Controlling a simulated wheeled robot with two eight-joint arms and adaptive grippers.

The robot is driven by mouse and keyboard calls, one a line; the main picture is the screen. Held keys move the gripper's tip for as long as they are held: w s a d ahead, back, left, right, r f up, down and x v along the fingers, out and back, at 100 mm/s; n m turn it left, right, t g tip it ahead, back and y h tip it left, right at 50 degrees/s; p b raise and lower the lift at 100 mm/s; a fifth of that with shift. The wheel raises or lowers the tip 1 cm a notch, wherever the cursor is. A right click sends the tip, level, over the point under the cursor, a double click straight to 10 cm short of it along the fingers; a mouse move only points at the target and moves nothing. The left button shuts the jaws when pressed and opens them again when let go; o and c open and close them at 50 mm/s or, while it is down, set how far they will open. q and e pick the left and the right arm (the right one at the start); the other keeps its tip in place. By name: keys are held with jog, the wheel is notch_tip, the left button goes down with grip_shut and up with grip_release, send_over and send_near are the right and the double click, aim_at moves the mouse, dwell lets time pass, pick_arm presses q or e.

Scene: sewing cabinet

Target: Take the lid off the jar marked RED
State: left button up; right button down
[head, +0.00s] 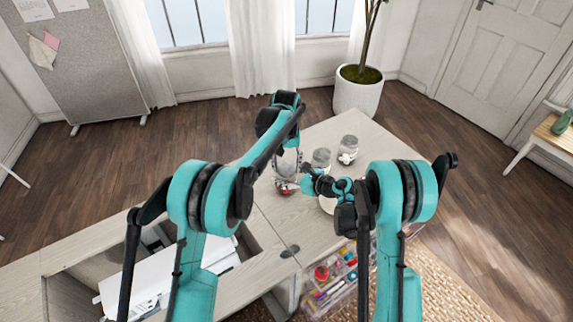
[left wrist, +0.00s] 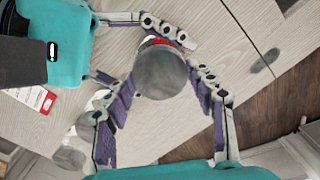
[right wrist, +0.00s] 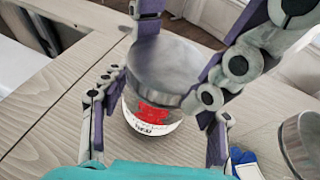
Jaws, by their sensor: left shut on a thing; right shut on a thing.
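The jar marked RED (right wrist: 150,122) stands on the table, with red contents and a label reading RED in the right wrist view. Its grey lid (right wrist: 168,66) sits on top of it; I see no clear gap between them. In the left wrist view the lid (left wrist: 160,72) is between the fingers of my left gripper (left wrist: 165,95), which is shut on it from above. My right gripper (right wrist: 158,125) is shut on the jar's glass body, one finger on each side. In the head view the jar (head: 286,187) is partly hidden by both grippers.
Two more grey-lidded jars (head: 321,158) (head: 347,150) stand close by on the table, to the right in the head view. A red and white card (left wrist: 36,98) lies on the tabletop. A clear bin of colourful supplies (head: 335,280) is below the table's front edge.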

aim_at(286, 168)
pick_arm(q)
jog(key=n, duration=0.9)
jog(key=shift+n, duration=0.4)
jog(key=n, duration=0.4)
jog(key=shift+n, duration=0.4)
jog(key=n, duration=0.6)
jog(key=shift+r, duration=0.2)
jog(key=shift+r, duration=0.95)
jog(key=shift+r, duration=0.1)
jog(key=shift+r, duration=1.9)
